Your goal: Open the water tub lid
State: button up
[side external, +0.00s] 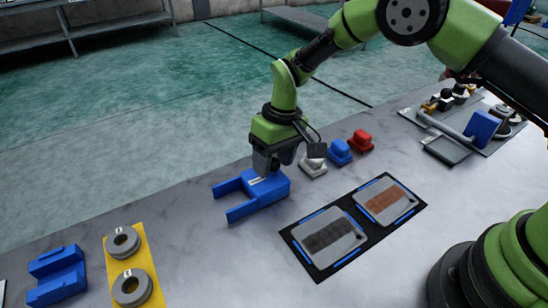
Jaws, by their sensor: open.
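Two flat, grey-rimmed rectangular pieces lie on a black mat (322,271) to the right of my gripper. The nearer piece (354,241) has a dark middle, and the farther piece (411,205) has a brown-orange middle. Blue strips run along their edges. I cannot tell which, if either, is the water tub lid.
White (313,168), blue (340,154) and red (361,141) blocks stand behind my gripper. A yellow plate (125,265) with two grey rings and a blue bracket (57,278) lie at front left. A board (478,138) with several parts is at the right. Table between gripper and yellow plate is clear.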

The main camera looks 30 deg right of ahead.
aim_at(251, 181)
grip_shut()
jog(key=a, duration=0.7)
grip_release()
jog(key=shift+r, duration=0.15)
notch_tip(251, 181, up, 10)
jog(key=d, duration=0.1)
jog(key=shift+w+d+f, duration=0.2)
jog(key=shift+d+f, duration=0.05)
jog(key=shift+d, duration=0.15)
